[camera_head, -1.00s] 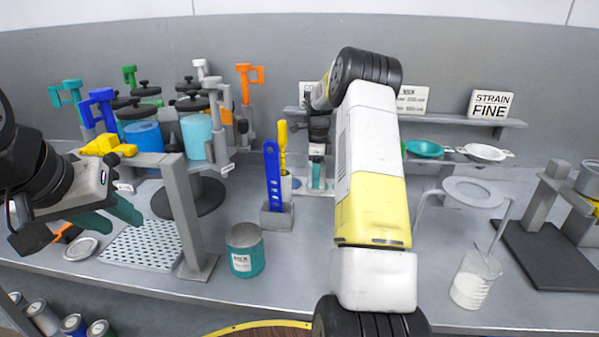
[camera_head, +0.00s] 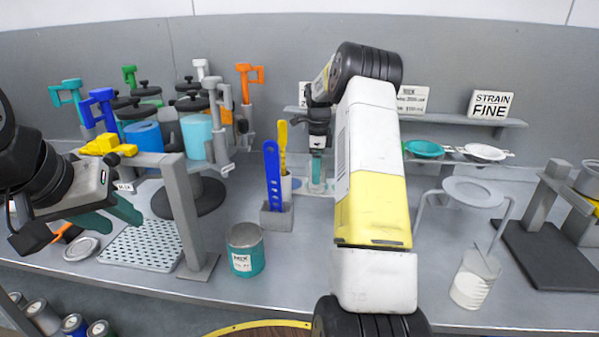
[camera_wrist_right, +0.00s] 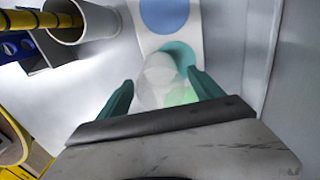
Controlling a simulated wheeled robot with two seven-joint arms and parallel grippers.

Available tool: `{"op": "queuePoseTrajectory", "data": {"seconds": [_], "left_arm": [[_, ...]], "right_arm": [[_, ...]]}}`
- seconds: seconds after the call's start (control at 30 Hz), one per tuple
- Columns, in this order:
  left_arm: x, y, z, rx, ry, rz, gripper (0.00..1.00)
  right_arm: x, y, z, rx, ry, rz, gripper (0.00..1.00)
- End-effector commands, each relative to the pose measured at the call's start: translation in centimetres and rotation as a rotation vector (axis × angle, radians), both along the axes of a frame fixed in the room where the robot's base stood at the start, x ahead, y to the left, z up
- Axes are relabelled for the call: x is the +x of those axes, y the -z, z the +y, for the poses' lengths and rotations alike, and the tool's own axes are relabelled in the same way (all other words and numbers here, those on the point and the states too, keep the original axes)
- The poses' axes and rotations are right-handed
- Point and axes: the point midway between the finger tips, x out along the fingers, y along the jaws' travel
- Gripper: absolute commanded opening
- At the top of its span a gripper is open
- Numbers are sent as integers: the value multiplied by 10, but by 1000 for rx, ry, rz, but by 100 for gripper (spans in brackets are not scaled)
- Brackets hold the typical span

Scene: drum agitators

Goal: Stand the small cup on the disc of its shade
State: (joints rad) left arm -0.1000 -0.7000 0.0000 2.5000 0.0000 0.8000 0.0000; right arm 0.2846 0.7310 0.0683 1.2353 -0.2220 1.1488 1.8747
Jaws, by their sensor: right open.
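The small cup (camera_wrist_right: 158,75) looks whitish and translucent, with pale green at its lower part, in the right wrist view. It lies between the spread teal fingers of my right gripper (camera_wrist_right: 160,82). A teal disc (camera_wrist_right: 184,52) shows behind and around the cup on a white strip, beside a blue disc (camera_wrist_right: 164,12). The cup overlaps the teal disc; its exact contact is hidden. In the head view my right gripper (camera_head: 317,165) is open and points down over the strip, behind the blue-tool holder. My left gripper (camera_head: 115,212) is open and empty at the left, above the perforated plate.
A teal-and-grey can (camera_head: 245,252) stands in front. A shelf with a teal strainer (camera_head: 425,149) is at the back right.

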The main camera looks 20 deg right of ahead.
Motion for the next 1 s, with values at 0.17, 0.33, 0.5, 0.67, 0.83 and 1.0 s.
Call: {"op": "queuePoseTrajectory", "data": {"seconds": [0.17,0.33,0.5,0.67,0.83,1.0], "left_arm": [[0,0,0,0,0,0,36],[0,0,0,0,0,0,36],[0,0,0,0,0,0,36],[0,0,0,0,0,0,36],[0,0,0,0,0,0,36],[0,0,0,0,0,0,36]], "right_arm": [[1,-42,0,-1,0,-6,76],[1,-74,1,0,-1,-4,76],[1,-92,0,0,0,-2,76],[-8,-114,10,1,-75,-25,76],[-45,-163,43,-4,-361,-108,76],[-103,-204,83,-35,-720,-209,76]]}}
